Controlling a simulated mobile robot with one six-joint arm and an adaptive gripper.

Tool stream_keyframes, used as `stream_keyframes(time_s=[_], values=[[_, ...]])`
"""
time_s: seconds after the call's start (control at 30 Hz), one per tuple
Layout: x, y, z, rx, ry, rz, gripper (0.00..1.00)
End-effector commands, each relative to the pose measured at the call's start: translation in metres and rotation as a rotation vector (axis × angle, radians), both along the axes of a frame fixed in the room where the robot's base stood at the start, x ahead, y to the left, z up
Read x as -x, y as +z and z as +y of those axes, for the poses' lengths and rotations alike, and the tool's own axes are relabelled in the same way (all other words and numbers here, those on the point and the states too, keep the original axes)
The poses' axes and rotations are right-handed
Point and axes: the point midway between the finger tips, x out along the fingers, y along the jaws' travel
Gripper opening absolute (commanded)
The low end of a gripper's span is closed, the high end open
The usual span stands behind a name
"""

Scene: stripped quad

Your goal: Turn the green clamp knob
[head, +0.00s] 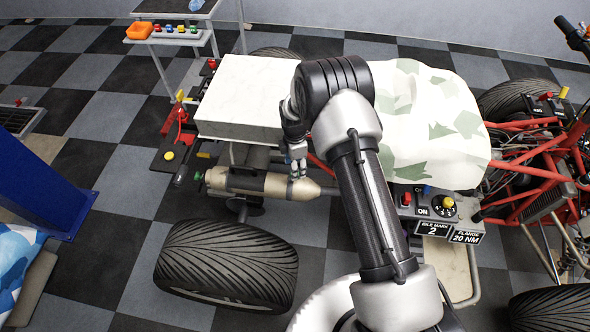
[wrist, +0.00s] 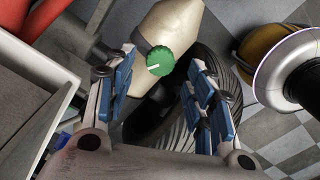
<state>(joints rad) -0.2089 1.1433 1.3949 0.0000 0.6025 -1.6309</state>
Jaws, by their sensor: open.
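A round green clamp knob (wrist: 160,61) with a white pointer line shows in the wrist view, on the side of a tan tapered canister (wrist: 172,30). My gripper (wrist: 160,78) is open, with one blue-padded finger to each side of the knob in this view and nothing between the pads. Whether either pad touches the knob I cannot tell. In the head view my gripper (head: 297,172) is over the canister (head: 258,183), near its pointed right end. A small green part (head: 199,176) shows at the canister's left end; I cannot tell if it is the same knob.
A white seat block (head: 240,95) lies just behind my gripper. A large tyre (head: 228,262) is in front of the canister. Red frame tubes (head: 530,165) and a control panel (head: 428,205) are to the right.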

Motion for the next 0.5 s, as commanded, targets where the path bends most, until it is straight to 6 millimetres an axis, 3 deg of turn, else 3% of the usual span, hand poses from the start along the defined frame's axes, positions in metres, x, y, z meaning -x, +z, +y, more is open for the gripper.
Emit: stream_keyframes(time_s=[0.2,0.5], values=[[-0.001,0.050,0.000,-0.001,0.000,-0.004,0.49],[0.000,0.084,0.000,0.000,0.000,0.000,0.49]])
